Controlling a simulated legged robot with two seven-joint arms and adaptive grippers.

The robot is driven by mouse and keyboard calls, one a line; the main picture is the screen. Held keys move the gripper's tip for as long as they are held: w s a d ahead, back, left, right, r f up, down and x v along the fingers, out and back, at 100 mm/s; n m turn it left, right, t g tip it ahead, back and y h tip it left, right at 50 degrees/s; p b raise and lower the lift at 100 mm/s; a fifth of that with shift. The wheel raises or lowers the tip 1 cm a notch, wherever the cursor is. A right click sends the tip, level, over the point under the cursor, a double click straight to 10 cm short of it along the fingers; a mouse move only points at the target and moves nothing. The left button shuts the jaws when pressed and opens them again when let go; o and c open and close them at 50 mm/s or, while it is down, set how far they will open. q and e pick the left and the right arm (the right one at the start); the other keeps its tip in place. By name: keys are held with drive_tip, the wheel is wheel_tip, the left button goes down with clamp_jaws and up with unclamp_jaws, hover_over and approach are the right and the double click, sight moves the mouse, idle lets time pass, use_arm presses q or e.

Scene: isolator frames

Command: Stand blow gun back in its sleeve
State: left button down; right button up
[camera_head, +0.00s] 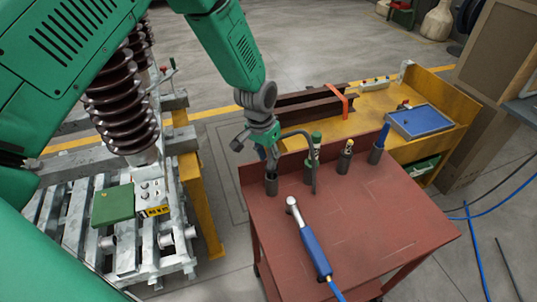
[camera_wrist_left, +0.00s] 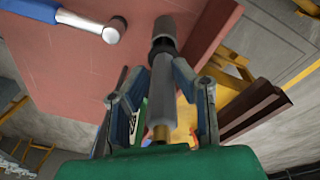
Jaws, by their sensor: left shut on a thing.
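My left gripper (camera_head: 262,150) is above the back left corner of the red table. In the left wrist view its fingers (camera_wrist_left: 165,100) are shut on the grey body of the blow gun (camera_wrist_left: 164,80), which has a brass part near the palm. A dark sleeve (camera_head: 271,184) stands upright below the gripper. It also shows in the left wrist view (camera_wrist_left: 163,27), in line with the blow gun's far end. I cannot tell whether the tip is inside the sleeve. A bent grey tube (camera_head: 314,170) hangs to the right of the gripper. My right gripper is not in view.
A blue-handled tool (camera_head: 311,245) with a hose lies on the red table (camera_head: 385,215). Several other sleeves holding tools, one with a blue top (camera_head: 379,148), line the back edge. A yellow bench (camera_head: 440,105) stands behind.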

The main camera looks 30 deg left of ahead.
use_arm(q)
drive_tip(key=shift+f+b, duration=0.75)
drive_tip(key=shift+f, duration=0.7)
drive_tip(key=c, duration=1.3)
unclamp_jaws()
drive_tip(key=shift+o, duration=0.2)
drive_tip(key=shift+r, duration=0.5)
wheel_tip(320, 180, up, 11)
drive_tip(key=s+a, duration=0.1)
drive_tip(key=shift+f, duration=0.1)
